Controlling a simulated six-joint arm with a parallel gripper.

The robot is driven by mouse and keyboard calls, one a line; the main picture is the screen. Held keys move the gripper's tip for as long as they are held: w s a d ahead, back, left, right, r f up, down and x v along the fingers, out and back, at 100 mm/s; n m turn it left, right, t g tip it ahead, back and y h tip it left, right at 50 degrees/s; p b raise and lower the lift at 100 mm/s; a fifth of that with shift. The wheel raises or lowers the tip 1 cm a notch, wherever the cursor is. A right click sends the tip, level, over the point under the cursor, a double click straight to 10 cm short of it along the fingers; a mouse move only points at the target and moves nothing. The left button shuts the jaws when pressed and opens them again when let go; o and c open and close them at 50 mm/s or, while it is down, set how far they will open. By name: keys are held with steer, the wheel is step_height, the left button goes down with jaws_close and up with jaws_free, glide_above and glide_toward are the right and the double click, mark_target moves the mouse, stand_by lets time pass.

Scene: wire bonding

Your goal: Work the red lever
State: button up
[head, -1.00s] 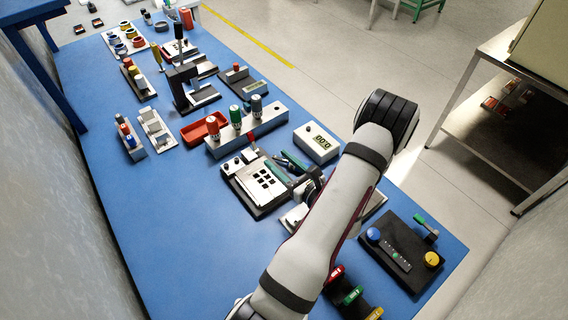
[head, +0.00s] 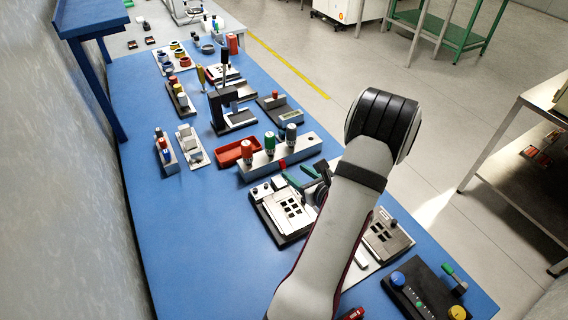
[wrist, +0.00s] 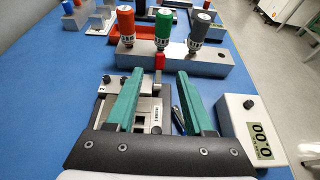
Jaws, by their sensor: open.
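The red lever (wrist: 159,62) shows in the wrist view as a red grip on a thin metal stem, upright at the far end of the metal fixture. In the head view its red tip (head: 282,164) shows just beyond my fingers. My gripper (wrist: 157,76) is open, with its two green fingers spread left and right of the lever's line. The red grip appears just past the fingertips, between them, and no contact shows. In the head view my gripper (head: 292,172) is partly hidden by my arm.
A metal block (wrist: 175,60) with red, green and grey knobs stands just behind the lever. A white display box (wrist: 250,130) is close on the right. A red tray (head: 238,152) lies beyond. Bare blue table (head: 190,245) is open on the left.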

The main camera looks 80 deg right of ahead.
mark_target(283, 163)
steer(key=x, duration=0.9)
steer(key=shift+w+d, duration=0.1)
jaws_close()
